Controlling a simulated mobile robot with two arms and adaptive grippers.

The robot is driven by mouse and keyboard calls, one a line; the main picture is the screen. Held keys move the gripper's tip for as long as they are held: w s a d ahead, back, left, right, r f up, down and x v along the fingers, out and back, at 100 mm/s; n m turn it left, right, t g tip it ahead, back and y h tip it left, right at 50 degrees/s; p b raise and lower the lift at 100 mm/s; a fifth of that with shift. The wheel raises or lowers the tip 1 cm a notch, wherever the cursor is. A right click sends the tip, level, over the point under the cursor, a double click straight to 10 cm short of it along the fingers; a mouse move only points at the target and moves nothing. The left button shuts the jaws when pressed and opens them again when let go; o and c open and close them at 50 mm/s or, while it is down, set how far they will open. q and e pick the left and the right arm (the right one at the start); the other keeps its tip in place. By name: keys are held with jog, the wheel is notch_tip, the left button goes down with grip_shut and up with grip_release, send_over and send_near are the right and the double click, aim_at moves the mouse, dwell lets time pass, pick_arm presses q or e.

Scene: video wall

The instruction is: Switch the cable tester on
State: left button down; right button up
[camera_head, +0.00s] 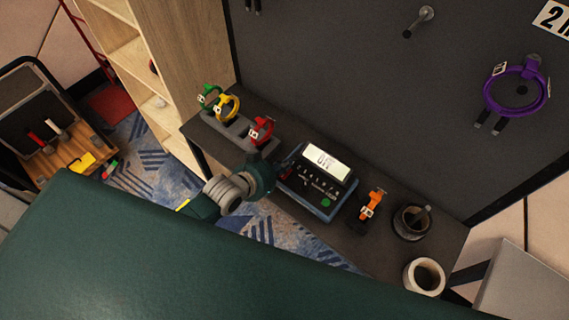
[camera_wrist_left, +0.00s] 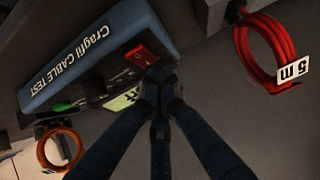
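The cable tester (camera_head: 308,201) is a blue-edged box with a dark panel on the narrow bench. Its lit display (camera_head: 325,161) appears to read OFF, and a green button (camera_head: 326,202) sits on its front right. In the left wrist view, the tester (camera_wrist_left: 95,55) shows its lettered side and a red rocker switch (camera_wrist_left: 139,56). My left gripper (camera_head: 289,160) is at the tester's left side. In the left wrist view, its fingertips (camera_wrist_left: 159,76) are together, empty and just beside the red switch; contact cannot be told. My right gripper is not in view.
Red (camera_head: 261,130), yellow (camera_head: 228,107) and green (camera_head: 208,95) cable coils stand on a grey holder left of the tester. An orange coil (camera_head: 371,203) and two round pots (camera_head: 424,277) are to the right. A dark wall panel (camera_head: 340,70) rises behind.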

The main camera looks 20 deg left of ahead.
pick_arm(q)
jog(key=shift+w+f, duration=0.3)
jog(key=shift+f, duration=0.1)
jog(key=shift+s, duration=0.1)
jog(key=shift+s+a+p, duration=0.2)
jog(key=shift+s+p, duration=0.45)
jog(key=shift+s, duration=0.05)
